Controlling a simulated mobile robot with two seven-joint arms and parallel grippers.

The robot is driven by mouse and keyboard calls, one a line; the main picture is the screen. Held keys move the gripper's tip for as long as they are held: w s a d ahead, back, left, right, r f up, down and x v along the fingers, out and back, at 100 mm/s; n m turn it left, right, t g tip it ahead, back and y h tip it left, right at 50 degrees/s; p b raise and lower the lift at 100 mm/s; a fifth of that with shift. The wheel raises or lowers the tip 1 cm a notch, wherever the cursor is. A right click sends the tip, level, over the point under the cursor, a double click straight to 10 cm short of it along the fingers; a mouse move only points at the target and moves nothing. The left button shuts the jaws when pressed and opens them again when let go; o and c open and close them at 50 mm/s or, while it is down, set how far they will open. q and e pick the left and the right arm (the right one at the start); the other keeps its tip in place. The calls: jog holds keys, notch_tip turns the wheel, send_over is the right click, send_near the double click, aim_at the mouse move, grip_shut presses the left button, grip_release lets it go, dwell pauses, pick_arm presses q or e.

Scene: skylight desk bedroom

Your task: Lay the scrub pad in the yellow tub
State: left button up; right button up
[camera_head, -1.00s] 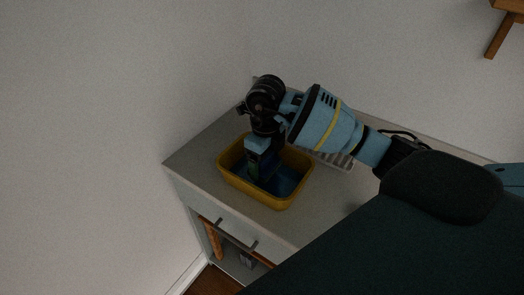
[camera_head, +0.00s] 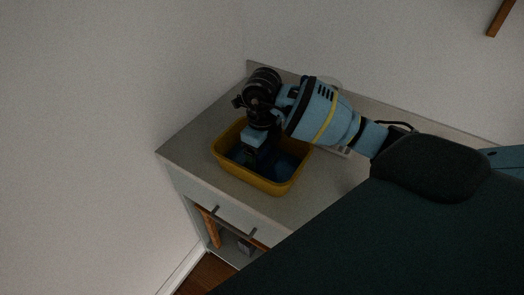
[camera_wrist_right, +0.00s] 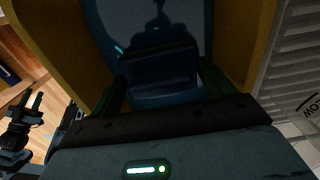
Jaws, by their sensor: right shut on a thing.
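The yellow tub (camera_head: 273,187) stands on top of the grey cabinet, with a blue inside. My right gripper (camera_head: 252,160) reaches down into the tub from above. In the right wrist view it is shut on the scrub pad (camera_wrist_right: 158,78), a dark blue block between its two fingers, over the blue tub floor. The yellow tub walls (camera_wrist_right: 60,45) rise on both sides. Whether the pad touches the floor cannot be told. My left gripper (camera_wrist_right: 31,99) shows small at the left of the wrist view, empty, with its fingers apart.
The cabinet top (camera_head: 190,145) has bare room left of the tub and in front of it at right. A pale ribbed item (camera_wrist_right: 295,60) lies beside the tub, partly hidden by my arm. Walls stand close behind and left. A drawer handle (camera_head: 228,220) is below.

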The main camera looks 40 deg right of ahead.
pick_arm(q)
jog(key=shift+s+f, duration=0.2)
jog(key=shift+f, duration=0.1)
pick_arm(e)
jog(key=shift+f, duration=0.6)
jog(key=o, duration=0.9)
notch_tip(320, 180, up, 8)
jog(key=shift+f, duration=0.1)
pick_arm(q)
jog(key=w+r+t+p, duration=0.1)
jog(key=w+r+p, duration=0.2)
jog(key=w+r, duration=0.2)
jog(key=shift+w+r+t+p, duration=0.2)
jog(key=shift+r+t+p, duration=0.15)
jog(key=shift+r, duration=0.6)
pick_arm(e)
notch_tip(320, 180, up, 9)
pick_arm(q)
jog(key=shift+s+f, duration=0.1)
jog(key=shift+s, duration=0.05)
pick_arm(e)
jog(key=shift+s, duration=0.1)
